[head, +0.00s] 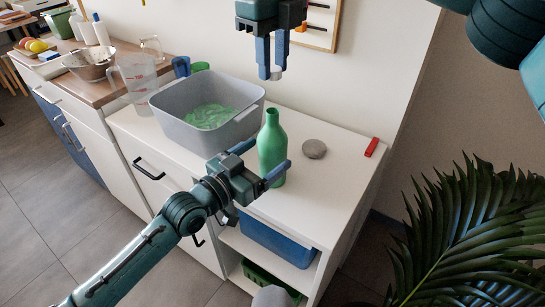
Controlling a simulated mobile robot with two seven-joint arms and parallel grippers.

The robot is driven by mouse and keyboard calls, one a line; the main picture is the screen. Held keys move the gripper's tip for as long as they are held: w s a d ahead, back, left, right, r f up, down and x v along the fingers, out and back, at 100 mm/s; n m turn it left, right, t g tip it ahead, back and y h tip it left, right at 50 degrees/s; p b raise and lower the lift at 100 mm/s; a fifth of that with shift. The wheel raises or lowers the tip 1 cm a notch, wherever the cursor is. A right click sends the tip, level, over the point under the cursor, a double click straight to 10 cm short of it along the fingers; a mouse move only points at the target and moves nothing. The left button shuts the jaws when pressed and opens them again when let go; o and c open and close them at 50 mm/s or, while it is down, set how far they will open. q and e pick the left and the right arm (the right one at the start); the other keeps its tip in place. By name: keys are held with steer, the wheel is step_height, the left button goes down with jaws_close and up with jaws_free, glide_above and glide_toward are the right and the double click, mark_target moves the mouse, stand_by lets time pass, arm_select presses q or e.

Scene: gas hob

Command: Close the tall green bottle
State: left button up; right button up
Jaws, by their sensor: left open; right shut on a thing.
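The tall green bottle (271,138) stands upright on the white cabinet top, with its neck bare and no cap on it. My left gripper (264,160) is open at the bottle's body, with one blue finger on each side; I cannot tell whether they touch it. My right gripper (272,72) points down above and behind the bottle. Its blue fingers are shut on a small pale grey piece (276,75), mostly hidden between the fingertips. It appears clear of the bottle's neck.
A grey tub (170,122) with green contents stands left of the bottle. A grey round disc (314,149) and a red block (371,147) lie to the right. A blue mug (181,66) and green cup (201,67) stand behind the tub. A plant (460,230) fills the lower right.

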mark_target(262, 157)
arm_select(q)
steer(key=shift+x, duration=1.55)
steer(key=shift+c, duration=0.4)
steer(key=c, duration=1.3)
steer(key=shift+c, duration=0.3)
arm_select(e)
steer(key=shift+f, duration=2.45)
